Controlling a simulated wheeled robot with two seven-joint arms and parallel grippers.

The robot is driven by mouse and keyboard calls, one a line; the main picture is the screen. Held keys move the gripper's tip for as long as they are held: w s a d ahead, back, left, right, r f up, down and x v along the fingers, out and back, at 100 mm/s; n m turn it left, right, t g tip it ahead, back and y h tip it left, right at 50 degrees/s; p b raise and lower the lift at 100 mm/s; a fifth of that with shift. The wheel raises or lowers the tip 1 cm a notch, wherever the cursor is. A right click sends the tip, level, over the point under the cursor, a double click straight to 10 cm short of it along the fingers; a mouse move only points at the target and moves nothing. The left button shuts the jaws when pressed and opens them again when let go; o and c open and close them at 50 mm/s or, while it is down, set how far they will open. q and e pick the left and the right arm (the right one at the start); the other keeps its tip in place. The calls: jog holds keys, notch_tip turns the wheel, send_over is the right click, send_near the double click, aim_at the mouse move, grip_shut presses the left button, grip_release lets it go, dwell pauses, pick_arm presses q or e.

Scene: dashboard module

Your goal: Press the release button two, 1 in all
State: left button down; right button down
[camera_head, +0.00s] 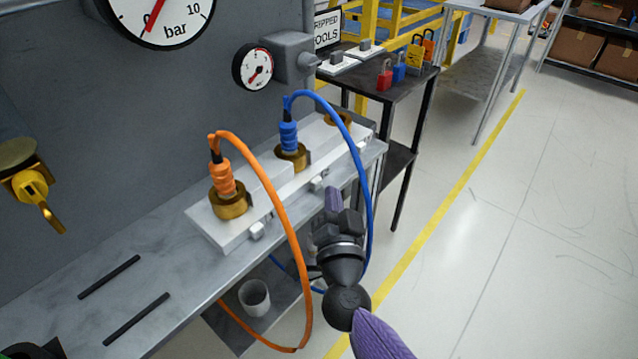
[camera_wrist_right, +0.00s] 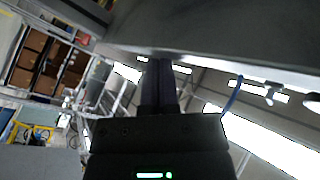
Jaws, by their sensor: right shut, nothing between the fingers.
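A long white block (camera_head: 215,232) on the grey bench carries a row of brass sockets with small white buttons along its front side. An orange plug (camera_head: 221,180) stands in the near socket and a blue plug (camera_head: 288,135) in the middle one. The middle button (camera_head: 318,183), below the blue plug, is small and white. My right gripper (camera_head: 333,192) is shut and empty, its purple fingertips just right of this button. I cannot tell whether they touch it. In the right wrist view the closed fingers (camera_wrist_right: 160,78) point at a grey surface.
The blue and orange hoses loop down beside my right arm. The near button (camera_head: 257,231) and far button (camera_head: 362,147) flank the middle one. Two dark rods (camera_head: 110,277) lie on the bench. A white cup (camera_head: 254,297) stands below. Open floor lies right.

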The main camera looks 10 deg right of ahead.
pick_arm(q)
jog(key=shift+s+r, duration=0.1)
jog(key=shift+s, duration=0.3)
jog(key=shift+w, duration=0.2)
jog(key=shift+w, duration=0.3)
jog(key=shift+s, duration=0.5)
dwell(0.3)
jog(key=shift+w+d, duration=0.1)
jog(key=shift+w, duration=0.4)
